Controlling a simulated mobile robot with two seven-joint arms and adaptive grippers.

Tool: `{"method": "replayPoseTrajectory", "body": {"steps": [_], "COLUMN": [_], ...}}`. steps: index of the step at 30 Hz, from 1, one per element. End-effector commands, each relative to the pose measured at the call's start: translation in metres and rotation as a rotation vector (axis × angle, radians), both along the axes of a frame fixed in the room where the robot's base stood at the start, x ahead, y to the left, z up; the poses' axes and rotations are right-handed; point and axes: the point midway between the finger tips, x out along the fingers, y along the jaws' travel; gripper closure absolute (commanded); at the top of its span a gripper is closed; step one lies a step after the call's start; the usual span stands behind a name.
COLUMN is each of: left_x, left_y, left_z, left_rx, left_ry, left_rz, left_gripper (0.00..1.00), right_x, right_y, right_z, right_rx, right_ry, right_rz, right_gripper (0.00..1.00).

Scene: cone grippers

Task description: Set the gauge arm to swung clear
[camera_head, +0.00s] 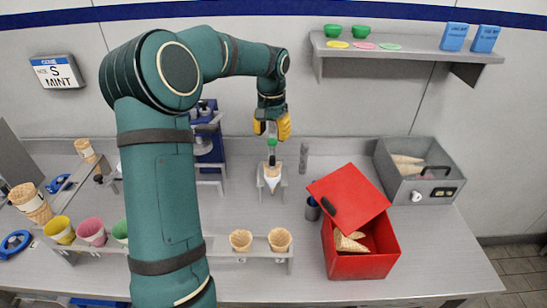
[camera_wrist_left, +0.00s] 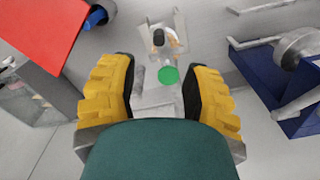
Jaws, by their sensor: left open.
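A small grey stand (camera_head: 284,184) on the counter holds a cone in a white wrap (camera_head: 272,178). A green knob (camera_head: 271,146) shows just above it, with a dark tip below it over the cone; this seems to be the gauge arm, at the cone rather than off to the side. In the left wrist view the green knob (camera_wrist_left: 168,75) lies between my fingers, with the dark tip (camera_wrist_left: 158,38) beyond. My left gripper (camera_head: 272,126) is open with yellow fingers, above the knob; I cannot tell whether they touch it. My right gripper is not in view.
A red box (camera_head: 361,264) with a tilted lid holds cones at right. A grey bin (camera_head: 419,187) stands behind it. A blue machine (camera_head: 210,148) stands left of the stand. A grey post (camera_head: 303,157) is close at right. A cone rack (camera_head: 208,246) is in front.

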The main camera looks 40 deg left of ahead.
Motion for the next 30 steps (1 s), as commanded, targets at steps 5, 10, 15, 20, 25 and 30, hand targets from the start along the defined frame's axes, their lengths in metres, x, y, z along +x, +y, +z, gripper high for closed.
{"method": "replayPoseTrajectory", "body": {"steps": [5, 10, 15, 20, 25, 30], "left_x": [0.000, 0.000, 0.000, 0.000, 0.000, 0.000], "left_y": [0.000, -0.001, -0.001, -0.001, -0.001, -0.001], "left_z": [-0.039, -0.068, -0.087, -0.095, -0.095, -0.095], "left_rx": [-0.003, -0.002, -0.002, -0.001, -0.001, -0.001], "left_ry": [0.002, 0.001, -0.001, -0.001, -0.001, -0.001], "left_rz": [-0.001, -0.001, -0.002, -0.001, -0.001, -0.001], "left_gripper": [0.52, 0.52, 0.52, 0.52, 0.52, 0.71], "right_x": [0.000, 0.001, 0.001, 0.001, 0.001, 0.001], "right_y": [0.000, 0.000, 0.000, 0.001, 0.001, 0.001], "right_z": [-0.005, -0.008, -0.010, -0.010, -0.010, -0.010], "right_rx": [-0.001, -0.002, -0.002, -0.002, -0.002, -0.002], "right_ry": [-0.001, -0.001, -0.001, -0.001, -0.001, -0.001], "right_rz": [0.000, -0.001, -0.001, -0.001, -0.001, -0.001], "right_gripper": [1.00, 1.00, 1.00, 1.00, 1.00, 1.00]}}
